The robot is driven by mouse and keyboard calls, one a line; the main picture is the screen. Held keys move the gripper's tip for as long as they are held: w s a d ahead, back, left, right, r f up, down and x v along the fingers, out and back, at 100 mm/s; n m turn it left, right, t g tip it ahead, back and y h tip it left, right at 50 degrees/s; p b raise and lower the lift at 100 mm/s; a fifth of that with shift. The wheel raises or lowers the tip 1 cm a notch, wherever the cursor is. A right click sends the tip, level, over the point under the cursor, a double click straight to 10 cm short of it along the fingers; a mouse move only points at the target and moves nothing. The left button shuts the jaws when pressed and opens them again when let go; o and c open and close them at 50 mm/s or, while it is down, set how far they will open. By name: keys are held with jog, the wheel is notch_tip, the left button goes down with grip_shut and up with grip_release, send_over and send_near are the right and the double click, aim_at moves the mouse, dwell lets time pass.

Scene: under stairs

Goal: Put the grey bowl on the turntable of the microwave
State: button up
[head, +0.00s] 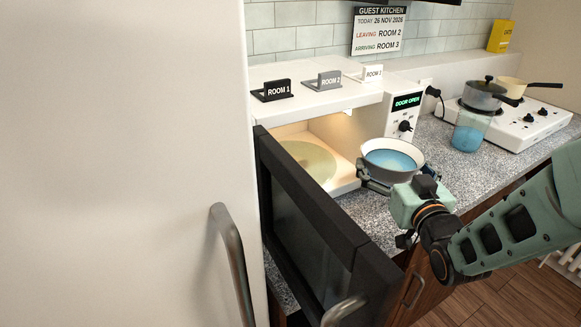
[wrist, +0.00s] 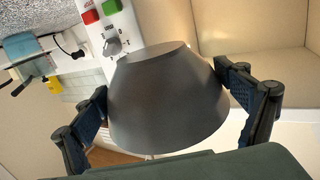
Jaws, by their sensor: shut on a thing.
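The grey bowl (head: 392,165) has a pale rim and a blue inside; I cannot tell whether the blue is liquid or lining. It looks upright in the head view, just right of the open microwave (head: 318,100) cavity. My gripper (head: 394,174) is shut on the bowl, one finger on each side. The wrist view shows the bowl's dark outer wall (wrist: 168,105) between the fingers of my gripper (wrist: 162,82). The round, pale turntable (head: 310,161) lies bare inside the lit cavity, its left part hidden by the open door (head: 310,215).
The door swings out toward the front, left of my gripper. The control panel (head: 404,117) reads DOOR OPEN. ROOM 1, ROOM 2 and ROOM 3 signs stand on top. A clear container with blue contents (head: 470,132) and a hob (head: 525,125) with pans are to the right.

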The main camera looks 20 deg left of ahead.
jog(key=s+a+n+g+y+b, duration=0.1)
jog(key=s+a+n+g+y, duration=0.25)
jog(key=s+a, duration=0.45)
jog(key=shift+y, duration=0.55)
jog(key=x, duration=1.4)
jog(key=s+a+x, duration=0.1)
jog(key=x, duration=0.6)
jog(key=shift+a, duration=0.1)
jog(key=shift+f, duration=2.25)
jog(key=shift+w+a+f, duration=0.15)
jog(key=shift+f, duration=0.05)
